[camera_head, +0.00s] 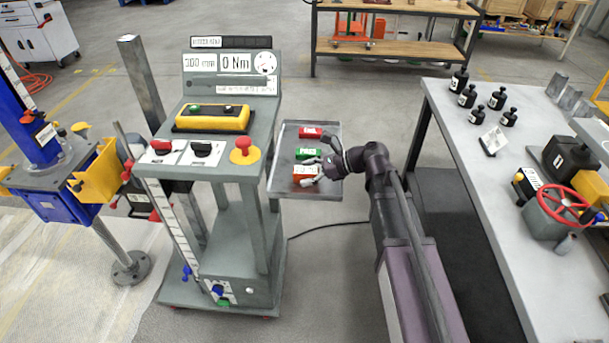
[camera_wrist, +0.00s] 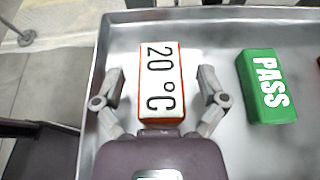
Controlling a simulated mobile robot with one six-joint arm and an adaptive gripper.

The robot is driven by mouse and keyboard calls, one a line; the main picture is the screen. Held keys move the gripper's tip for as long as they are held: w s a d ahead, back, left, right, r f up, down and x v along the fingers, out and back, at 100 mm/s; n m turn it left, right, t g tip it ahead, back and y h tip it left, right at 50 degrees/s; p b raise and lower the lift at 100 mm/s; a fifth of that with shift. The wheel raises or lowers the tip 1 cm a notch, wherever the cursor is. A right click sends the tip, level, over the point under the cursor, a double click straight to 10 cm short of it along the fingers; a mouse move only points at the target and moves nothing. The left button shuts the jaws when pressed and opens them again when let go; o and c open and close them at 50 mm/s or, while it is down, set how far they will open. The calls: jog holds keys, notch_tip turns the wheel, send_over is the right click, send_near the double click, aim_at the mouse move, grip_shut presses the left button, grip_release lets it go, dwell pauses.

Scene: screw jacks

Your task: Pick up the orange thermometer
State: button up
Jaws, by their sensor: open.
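The orange thermometer (camera_wrist: 160,82) is a block with a white face reading "20 °C" and orange edges. It lies in a shallow metal tray (camera_head: 330,191). In the head view the thermometer (camera_head: 305,174) is the nearest of the blocks in the tray and is partly covered by my fingers. My gripper (camera_wrist: 160,92) is open, with one finger on each side of the thermometer. Small gaps seem to show between the fingers and its sides. In the head view my gripper (camera_head: 312,172) is over the near part of the tray.
A green "PASS" block (camera_wrist: 266,87) lies to the right of the thermometer, also seen in the head view (camera_head: 308,154). A red block (camera_head: 311,132) lies farther back. The tray adjoins a grey test stand (camera_head: 225,170). A table with black weights (camera_head: 467,97) stands right.

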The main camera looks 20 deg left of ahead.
grip_shut()
jog(key=shift+r, duration=0.1)
dwell(0.3)
